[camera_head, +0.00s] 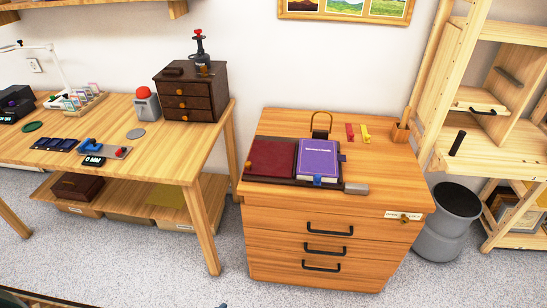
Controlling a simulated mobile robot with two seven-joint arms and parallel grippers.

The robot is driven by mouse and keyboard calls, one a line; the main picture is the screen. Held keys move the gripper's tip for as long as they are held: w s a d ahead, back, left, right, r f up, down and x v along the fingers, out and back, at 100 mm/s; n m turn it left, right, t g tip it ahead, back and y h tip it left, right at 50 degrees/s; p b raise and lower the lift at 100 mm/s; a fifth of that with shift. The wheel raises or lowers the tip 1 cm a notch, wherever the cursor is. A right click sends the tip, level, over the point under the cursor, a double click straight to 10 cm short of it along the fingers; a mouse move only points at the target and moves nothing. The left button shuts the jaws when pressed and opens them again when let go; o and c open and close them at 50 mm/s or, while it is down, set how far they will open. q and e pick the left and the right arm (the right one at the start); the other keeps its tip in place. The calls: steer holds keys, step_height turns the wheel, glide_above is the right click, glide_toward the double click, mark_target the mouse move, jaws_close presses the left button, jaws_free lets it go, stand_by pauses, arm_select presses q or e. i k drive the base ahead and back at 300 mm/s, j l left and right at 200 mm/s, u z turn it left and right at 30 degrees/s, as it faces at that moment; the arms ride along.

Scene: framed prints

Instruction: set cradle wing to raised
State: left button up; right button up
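A dark book cradle (334,185) lies on the top of the wooden drawer cabinet. Its left side bears a flat maroon panel (270,160), which may be a wing; it looks lying low, though its exact tilt is hard to tell. A purple book (319,160) with pale lettering lies on the right side. A small blue piece (317,181) is at the book's front edge, and a grey block (356,188) sits at the cradle's front right corner. An orange knob (248,164) shows at its left edge. Neither of my grippers is in view.
The wooden cabinet (330,250) has several black-handled drawers. A cluttered workbench (190,145) is at left, a grey bin (447,222) at right. Floor in front is clear.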

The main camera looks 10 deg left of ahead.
mark_target(266, 158)
steer(key=i+j+u, duration=0.1)
steer(key=i, duration=0.5)
steer(key=i+j, duration=0.1)
steer(key=i, duration=0.5)
steer(key=j+u, duration=0.05)
